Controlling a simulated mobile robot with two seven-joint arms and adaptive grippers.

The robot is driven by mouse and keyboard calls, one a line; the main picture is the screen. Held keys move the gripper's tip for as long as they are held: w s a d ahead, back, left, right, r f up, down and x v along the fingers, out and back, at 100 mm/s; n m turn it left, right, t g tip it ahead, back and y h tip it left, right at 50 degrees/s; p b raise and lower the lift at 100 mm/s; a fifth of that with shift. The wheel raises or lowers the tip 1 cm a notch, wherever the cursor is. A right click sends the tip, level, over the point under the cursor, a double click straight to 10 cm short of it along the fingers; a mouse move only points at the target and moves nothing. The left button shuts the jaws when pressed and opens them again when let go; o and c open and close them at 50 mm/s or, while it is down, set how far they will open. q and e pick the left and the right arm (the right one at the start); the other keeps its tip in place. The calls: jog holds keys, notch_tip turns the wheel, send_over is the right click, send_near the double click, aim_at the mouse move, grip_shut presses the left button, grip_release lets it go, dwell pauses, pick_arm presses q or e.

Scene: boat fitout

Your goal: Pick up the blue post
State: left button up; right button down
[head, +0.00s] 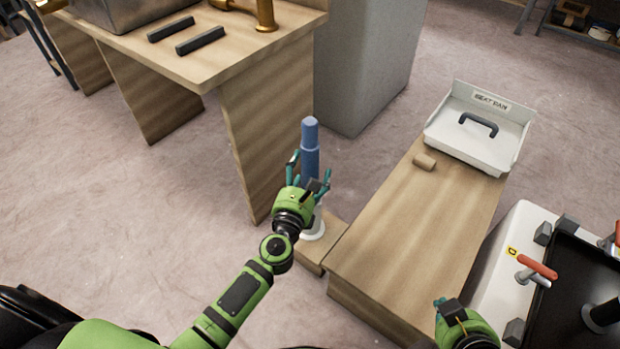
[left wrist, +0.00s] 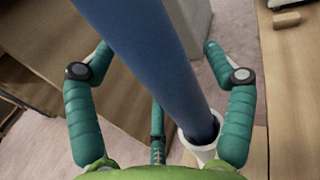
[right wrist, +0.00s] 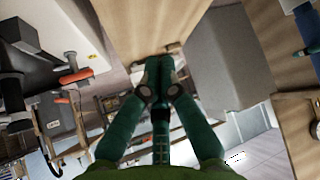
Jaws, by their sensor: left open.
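The blue post (head: 310,135) stands upright in a white round base (head: 314,229) on a low wooden step. My left gripper (head: 309,170) is open at the post, with its teal fingers on either side of the shaft. In the left wrist view, the blue post (left wrist: 158,60) runs between the spread fingers, and gaps show at both sides. The white socket (left wrist: 200,148) shows at its lower end. My right gripper (right wrist: 158,70) has its fingertips together with nothing seen between them. In the head view the right hand is at the lower right, away from the post.
A wooden bench (head: 415,225) is right of the post, bearing a white "SEAT PAN" tray (head: 460,150) and a small wooden block (head: 425,162). A wooden counter (head: 245,60) with dark bars is at the left. A grey cabinet (head: 365,65) stands behind. A red-handled clamp (head: 537,267) is at the right.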

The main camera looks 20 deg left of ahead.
pick_arm(q)
grip_shut()
jog(key=shift+r, duration=0.1)
